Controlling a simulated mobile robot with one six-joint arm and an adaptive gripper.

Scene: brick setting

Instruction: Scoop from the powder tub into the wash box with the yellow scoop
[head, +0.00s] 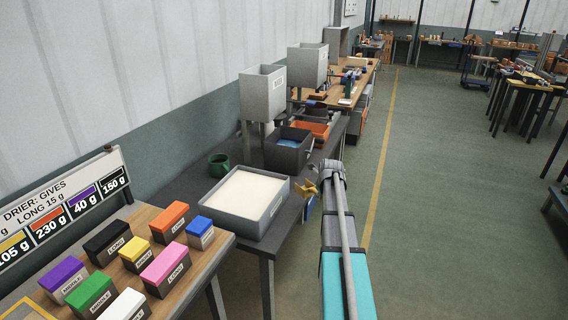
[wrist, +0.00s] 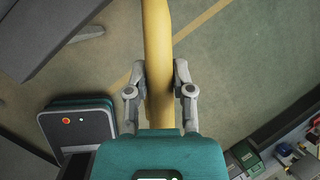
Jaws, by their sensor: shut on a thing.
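My gripper (wrist: 158,72) is shut on the yellow scoop (wrist: 157,35); its handle runs up between the two fingers in the wrist view. In the head view the scoop (head: 307,188) is small and partly hidden by my arm, just right of the bench edge, beside the tub. Its bowl cannot be made out. The powder tub (head: 262,223), a wide grey box filled with pale cream powder, stands at the front of the dark bench. Behind it stands a dark grey box (head: 286,157) with blue inside, which appears to be the wash box; I cannot read its label.
A green cup (head: 218,166) stands left behind the tub. An orange bin (head: 322,131) sits behind the dark box, near grey hoppers (head: 263,95). Coloured labelled blocks (head: 165,268) stand on a wooden table at front left. The floor (head: 440,200) right of my arm is clear.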

